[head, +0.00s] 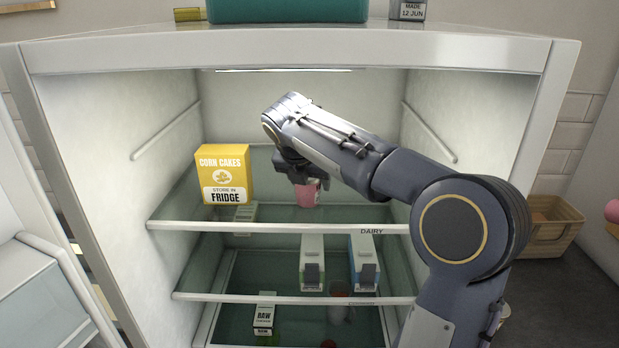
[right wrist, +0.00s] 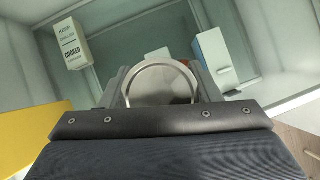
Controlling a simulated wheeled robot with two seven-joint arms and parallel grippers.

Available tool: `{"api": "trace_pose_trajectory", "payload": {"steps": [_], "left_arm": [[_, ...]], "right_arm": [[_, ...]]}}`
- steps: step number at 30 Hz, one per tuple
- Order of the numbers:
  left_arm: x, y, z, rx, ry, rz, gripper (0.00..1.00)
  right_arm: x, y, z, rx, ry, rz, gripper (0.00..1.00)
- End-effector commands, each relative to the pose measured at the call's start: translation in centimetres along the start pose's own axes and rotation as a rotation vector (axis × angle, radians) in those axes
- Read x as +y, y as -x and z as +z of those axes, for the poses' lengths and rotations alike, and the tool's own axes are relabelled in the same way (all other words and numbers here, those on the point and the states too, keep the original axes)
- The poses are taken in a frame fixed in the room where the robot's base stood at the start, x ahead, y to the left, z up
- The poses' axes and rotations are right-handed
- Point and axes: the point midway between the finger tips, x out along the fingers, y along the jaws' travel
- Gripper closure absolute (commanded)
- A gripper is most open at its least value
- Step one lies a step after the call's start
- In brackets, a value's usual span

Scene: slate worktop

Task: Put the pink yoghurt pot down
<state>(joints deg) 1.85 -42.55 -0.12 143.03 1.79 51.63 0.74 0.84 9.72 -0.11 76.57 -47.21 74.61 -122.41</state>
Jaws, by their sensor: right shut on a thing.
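The pink yoghurt pot (head: 307,196) is inside the open fridge, at the level of the top shelf (head: 280,227). My right gripper (head: 300,178) reaches in from the right and is shut on the pot from above. In the right wrist view a round pale top with a light rim (right wrist: 162,84), which looks like the pot's, sits between the fingers. The arm and gripper hide part of the pot. I cannot tell whether its base touches the glass. My left gripper is not in view.
A yellow corn cakes box (head: 222,174) marked STORE IN FRIDGE stands left on the top shelf. Two cartons (head: 312,262) (head: 364,262) stand on the middle shelf; a RAW carton (head: 264,315) is lower. Glass between the yellow box and pot looks clear.

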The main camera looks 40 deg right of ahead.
Motion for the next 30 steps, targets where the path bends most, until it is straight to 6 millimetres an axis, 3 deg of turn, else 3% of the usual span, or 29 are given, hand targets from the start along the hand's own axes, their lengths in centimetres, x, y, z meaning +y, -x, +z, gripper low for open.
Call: {"api": "trace_pose_trajectory", "payload": {"steps": [10, 11, 15, 25, 30], "left_arm": [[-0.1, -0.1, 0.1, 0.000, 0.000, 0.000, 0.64], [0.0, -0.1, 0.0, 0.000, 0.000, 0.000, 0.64], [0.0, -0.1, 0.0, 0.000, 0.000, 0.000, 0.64], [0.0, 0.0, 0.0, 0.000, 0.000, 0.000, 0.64], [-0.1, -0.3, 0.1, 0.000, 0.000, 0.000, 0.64]], "right_arm": [[0.0, -0.3, -0.2, -0.001, -0.001, 0.000, 0.70], [0.0, -0.2, -0.2, -0.001, -0.001, 0.000, 0.39], [0.0, -0.2, -0.2, 0.000, -0.001, 0.000, 0.21], [0.0, 0.0, 0.0, -0.001, -0.001, 0.000, 0.21], [0.1, 2.0, 0.0, -0.003, 0.000, 0.004, 0.21]]}}
